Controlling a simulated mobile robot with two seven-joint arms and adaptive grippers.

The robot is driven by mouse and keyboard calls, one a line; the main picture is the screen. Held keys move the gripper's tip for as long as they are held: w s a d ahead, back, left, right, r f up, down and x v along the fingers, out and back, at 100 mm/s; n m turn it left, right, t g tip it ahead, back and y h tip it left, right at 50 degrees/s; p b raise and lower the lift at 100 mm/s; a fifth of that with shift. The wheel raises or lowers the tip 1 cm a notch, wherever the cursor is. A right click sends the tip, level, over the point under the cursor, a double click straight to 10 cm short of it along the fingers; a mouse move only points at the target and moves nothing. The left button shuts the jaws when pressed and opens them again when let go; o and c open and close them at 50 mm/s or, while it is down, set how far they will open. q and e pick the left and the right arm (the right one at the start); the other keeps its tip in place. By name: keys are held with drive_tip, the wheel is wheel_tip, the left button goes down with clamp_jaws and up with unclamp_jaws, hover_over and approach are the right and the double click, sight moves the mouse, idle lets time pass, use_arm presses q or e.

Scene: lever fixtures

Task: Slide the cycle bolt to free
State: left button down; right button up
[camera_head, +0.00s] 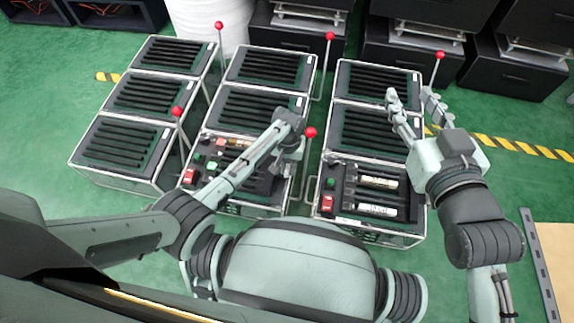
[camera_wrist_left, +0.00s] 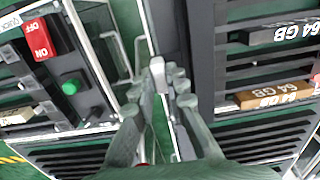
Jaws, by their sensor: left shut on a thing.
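My left gripper (camera_head: 286,164) reaches down at the right edge of the middle front box (camera_head: 240,208). In the left wrist view its fingers (camera_wrist_left: 157,88) are shut around a small pale grey bar end (camera_wrist_left: 157,72), in the gap between two boxes. This looks like the bolt's handle, though no label on it is readable; its lower part is hidden by the fingers. A lever with a red knob (camera_head: 311,132) stands just right of the gripper. My right gripper (camera_head: 418,100) is open and empty above the right row of boxes.
Black slotted boxes (camera_head: 163,55) stand in three rows, with more red-knobbed levers (camera_head: 330,36) beside them. The right front box has a red switch (camera_head: 327,203) and a green button (camera_head: 330,182).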

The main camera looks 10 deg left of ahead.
use_arm(q)
drive_tip(key=shift+d, duration=0.35)
drive_tip(key=c, duration=1.8)
unclamp_jaws()
drive_tip(key=shift+r, duration=0.15)
wheel_tip(320, 180, up, 12)
drive_tip(key=shift+s+a, duration=0.1)
